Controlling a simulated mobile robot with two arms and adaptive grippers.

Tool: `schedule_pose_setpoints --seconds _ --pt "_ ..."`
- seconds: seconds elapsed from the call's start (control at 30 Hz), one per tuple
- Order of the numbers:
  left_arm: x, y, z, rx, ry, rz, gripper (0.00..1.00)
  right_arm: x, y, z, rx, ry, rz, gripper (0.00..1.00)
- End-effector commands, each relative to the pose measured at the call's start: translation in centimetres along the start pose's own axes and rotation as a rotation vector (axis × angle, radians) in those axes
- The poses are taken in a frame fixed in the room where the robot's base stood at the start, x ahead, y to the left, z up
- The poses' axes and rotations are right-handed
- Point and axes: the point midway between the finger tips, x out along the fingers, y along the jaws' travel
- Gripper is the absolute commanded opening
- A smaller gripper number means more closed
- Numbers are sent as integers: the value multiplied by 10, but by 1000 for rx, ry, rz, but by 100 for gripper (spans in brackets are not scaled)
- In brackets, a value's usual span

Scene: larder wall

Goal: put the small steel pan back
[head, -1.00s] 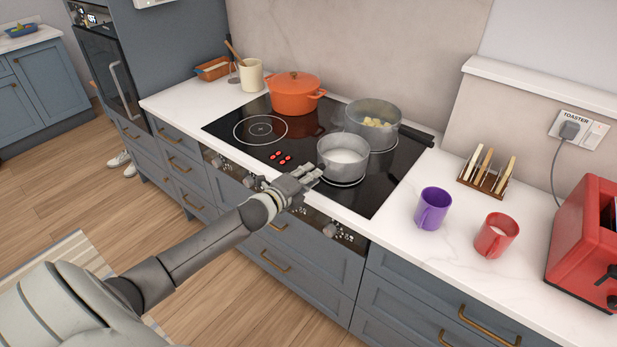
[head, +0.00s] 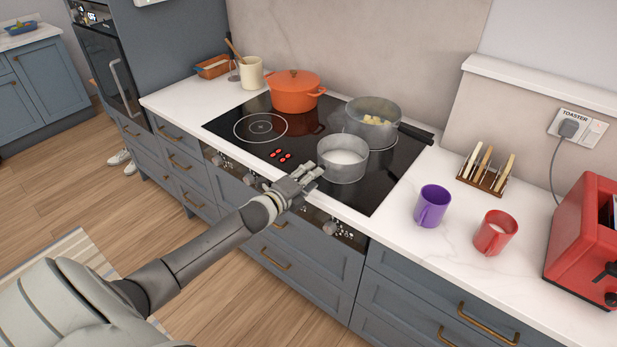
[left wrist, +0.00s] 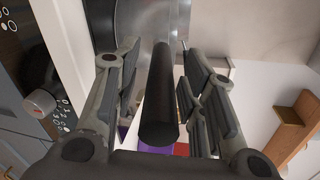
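The small steel pan (head: 343,168), with white liquid in it, stands upright on the front right of the black hob (head: 235,149). Its dark handle points toward the hob's front edge and is mostly hidden by my left gripper (head: 311,177) in the head view. In the left wrist view, the black handle (left wrist: 160,95) runs between the two fingers of my left gripper (left wrist: 160,100), with narrow gaps beside it. The fingers look open around it. My right gripper is not in view.
A second steel pan (head: 373,132) with yellowish pieces stands close behind, its black handle pointing right. An orange pot (head: 294,98) stands at the back. A purple mug (head: 432,208), red mug (head: 495,234), toast rack (head: 484,180) and red toaster (head: 583,235) are on the right counter.

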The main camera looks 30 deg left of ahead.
Motion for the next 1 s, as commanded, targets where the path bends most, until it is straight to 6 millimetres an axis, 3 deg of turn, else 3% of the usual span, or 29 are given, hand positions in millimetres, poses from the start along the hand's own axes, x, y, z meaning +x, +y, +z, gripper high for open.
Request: schedule_pose_setpoints --seconds 0.33,1.0 --pt "-9 -1 1 0 0 0 38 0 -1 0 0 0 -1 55" --pt "-107 -1 1 1 0 1 38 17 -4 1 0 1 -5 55"
